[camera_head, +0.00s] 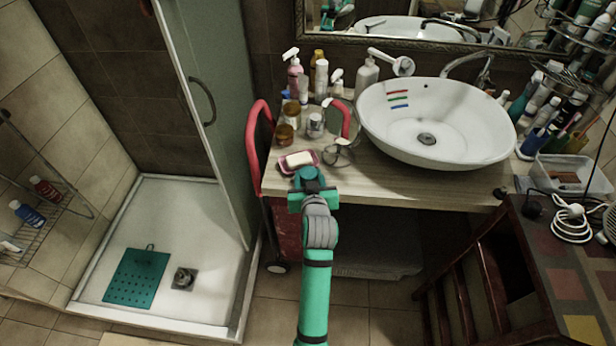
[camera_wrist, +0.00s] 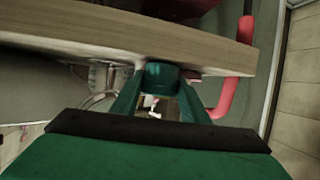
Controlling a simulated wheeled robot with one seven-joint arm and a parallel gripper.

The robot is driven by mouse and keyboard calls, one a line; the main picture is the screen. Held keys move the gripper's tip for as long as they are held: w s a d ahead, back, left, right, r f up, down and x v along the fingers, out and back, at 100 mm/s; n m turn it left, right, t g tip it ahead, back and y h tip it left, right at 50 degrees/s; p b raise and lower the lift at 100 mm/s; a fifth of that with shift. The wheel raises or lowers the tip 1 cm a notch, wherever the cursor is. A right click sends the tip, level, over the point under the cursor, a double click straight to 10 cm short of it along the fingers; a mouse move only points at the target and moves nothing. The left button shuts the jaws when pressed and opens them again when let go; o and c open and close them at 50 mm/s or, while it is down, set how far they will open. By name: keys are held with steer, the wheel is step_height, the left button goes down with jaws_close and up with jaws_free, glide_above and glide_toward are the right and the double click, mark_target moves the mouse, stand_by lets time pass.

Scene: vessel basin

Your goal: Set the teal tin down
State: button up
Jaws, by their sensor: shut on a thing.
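The teal tin (camera_wrist: 161,77) is a short round tin. In the wrist view it sits between the two fingertips of my gripper (camera_wrist: 160,92), which is shut on it. In the head view the tin (camera_head: 306,173) shows at the far end of my gripper (camera_head: 309,184), by the front edge of the wooden counter (camera_head: 400,182), just in front of the soap dish. I cannot tell whether the tin touches the counter. My arm hides part of the counter front.
A pink soap dish (camera_head: 284,166) with a pale soap bar (camera_head: 299,159) lies close behind the tin. Jars, bottles and a glass crowd the counter behind. A white basin (camera_head: 436,120) stands right. A red rail (camera_head: 254,148) rises at the left edge. Bare counter lies right of the tin.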

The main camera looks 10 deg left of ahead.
steer(key=shift+f, duration=0.1)
steer(key=o, duration=1)
steer(key=shift+o, duration=0.2)
